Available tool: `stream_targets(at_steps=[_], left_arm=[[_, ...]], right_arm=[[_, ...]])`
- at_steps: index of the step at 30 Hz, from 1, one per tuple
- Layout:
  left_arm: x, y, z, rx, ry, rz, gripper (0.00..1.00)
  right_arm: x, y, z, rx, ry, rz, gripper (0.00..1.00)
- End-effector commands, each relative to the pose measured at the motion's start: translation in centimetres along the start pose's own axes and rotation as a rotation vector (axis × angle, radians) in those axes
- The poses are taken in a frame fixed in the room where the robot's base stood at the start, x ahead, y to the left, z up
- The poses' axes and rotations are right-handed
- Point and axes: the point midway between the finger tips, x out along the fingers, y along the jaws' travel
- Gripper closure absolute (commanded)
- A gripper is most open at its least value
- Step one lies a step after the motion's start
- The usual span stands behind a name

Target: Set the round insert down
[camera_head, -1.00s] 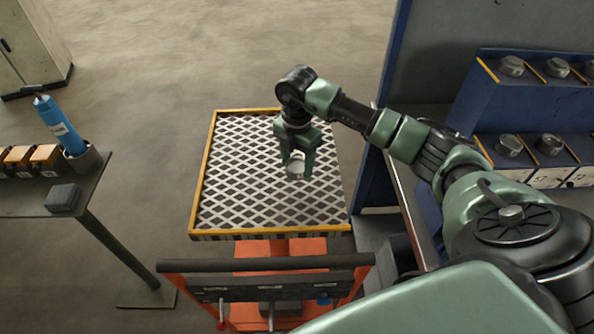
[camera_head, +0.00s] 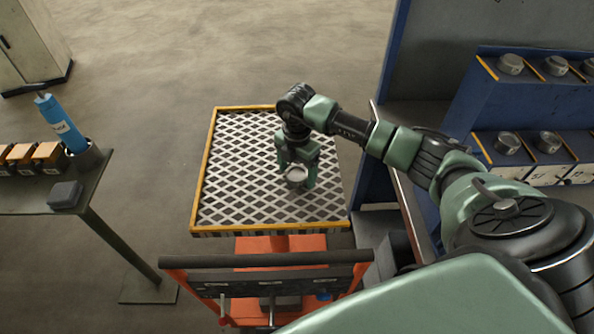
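The round insert (camera_head: 297,174) is a small grey metal ring-shaped piece with a pale top. It is between the fingers of my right gripper (camera_head: 298,178), which points down and looks shut on it. Both are over the right half of the cart's top (camera_head: 235,190), a dark surface with a light diamond pattern and a yellow rim. The insert is low over this surface; I cannot tell whether its underside touches it. My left gripper is not in view.
A blue rack (camera_head: 515,100) at the right holds several similar round inserts. A dark table (camera_head: 30,195) at the left carries orange-brown blocks and a blue cylinder (camera_head: 62,125). The cart's push handle (camera_head: 265,259) is in front. The patterned top is otherwise clear.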

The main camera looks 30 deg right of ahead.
Motion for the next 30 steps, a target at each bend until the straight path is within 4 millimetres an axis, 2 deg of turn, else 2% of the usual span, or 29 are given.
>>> stream_targets(at_steps=[5,10,24,30], left_arm=[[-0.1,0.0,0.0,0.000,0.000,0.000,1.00],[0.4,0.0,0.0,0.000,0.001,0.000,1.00],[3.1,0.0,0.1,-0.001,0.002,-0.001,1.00],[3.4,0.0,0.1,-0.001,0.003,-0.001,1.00]], right_arm=[[-0.1,0.0,0.0,0.000,0.000,0.000,0.22],[-1.2,0.1,0.1,0.001,-0.002,0.004,0.22],[-10.4,0.1,0.1,0.000,-0.002,0.004,0.22],[-12.1,0.0,0.0,0.000,0.000,0.001,0.22]])
